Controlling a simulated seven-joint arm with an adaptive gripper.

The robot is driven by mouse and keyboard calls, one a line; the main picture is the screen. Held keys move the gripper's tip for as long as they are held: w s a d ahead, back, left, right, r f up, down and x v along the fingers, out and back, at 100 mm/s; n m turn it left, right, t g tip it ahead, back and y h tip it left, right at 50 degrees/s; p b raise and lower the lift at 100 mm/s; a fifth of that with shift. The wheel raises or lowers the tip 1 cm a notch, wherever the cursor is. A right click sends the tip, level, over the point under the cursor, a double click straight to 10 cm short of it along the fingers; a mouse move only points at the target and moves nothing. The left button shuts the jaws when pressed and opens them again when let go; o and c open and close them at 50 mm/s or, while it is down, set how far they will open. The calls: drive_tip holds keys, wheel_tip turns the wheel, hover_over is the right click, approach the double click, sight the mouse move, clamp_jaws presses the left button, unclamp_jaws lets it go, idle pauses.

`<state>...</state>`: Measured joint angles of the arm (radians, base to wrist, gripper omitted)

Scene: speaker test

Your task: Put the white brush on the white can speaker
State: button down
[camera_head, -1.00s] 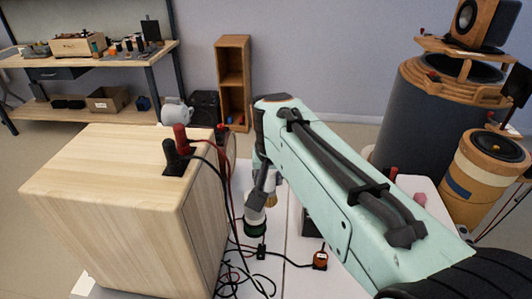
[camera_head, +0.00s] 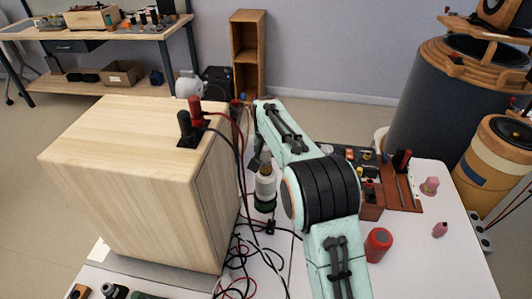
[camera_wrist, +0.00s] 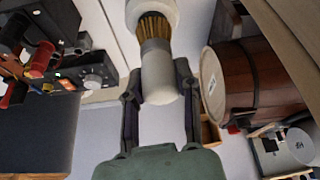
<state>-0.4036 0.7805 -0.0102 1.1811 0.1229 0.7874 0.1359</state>
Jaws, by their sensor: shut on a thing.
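The white brush (camera_wrist: 159,79) has a pale handle and tan bristles. In the wrist view my gripper (camera_wrist: 157,92) is shut on its handle, and the bristles point toward the top of the picture. A round white thing at the top edge, seemingly the white can speaker (camera_wrist: 133,12), lies right behind the bristles. In the head view the white can speaker (camera_head: 265,188) stands on the white table with a dark green ring at its base. My gripper (camera_head: 262,160) is just above it, partly hidden by my arm. I cannot tell whether brush and can touch.
A large wooden speaker box (camera_head: 130,180) stands close on the left, with black and red cables (camera_head: 240,260) beside it. A red cylinder (camera_head: 378,244) and a tool board (camera_head: 402,190) are on the right. The table's right front is mostly clear.

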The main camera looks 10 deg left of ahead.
drive_tip(key=shift+f, duration=0.35)
drive_tip(key=shift+f, duration=0.15)
drive_tip(key=c, duration=0.8)
unclamp_jaws()
drive_tip(key=v, duration=1.2)
drive_tip(key=shift+r, duration=0.25)
drive_tip(key=s+d+r+g, duration=0.1)
drive_tip(key=s+d+r, duration=0.1)
drive_tip(key=s+d, duration=0.5)
drive_tip(key=s+d+f+g, duration=0.1)
drive_tip(key=s+d+f, duration=0.1)
drive_tip(key=s, duration=0.7)
drive_tip(key=s+d+f+g, duration=0.1)
drive_tip(key=s+d+f, duration=0.2)
drive_tip(key=s, duration=0.7)
drive_tip(key=s+d+f+g, duration=0.1)
drive_tip(key=s+d+f, duration=0.1)
drive_tip(key=s+d, duration=0.3)
drive_tip(key=s, duration=0.4)
drive_tip(key=shift+s+f+m+g, duration=0.15)
drive_tip(key=shift+m+g, duration=0.15)
drive_tip(key=shift+g, duration=0.1)
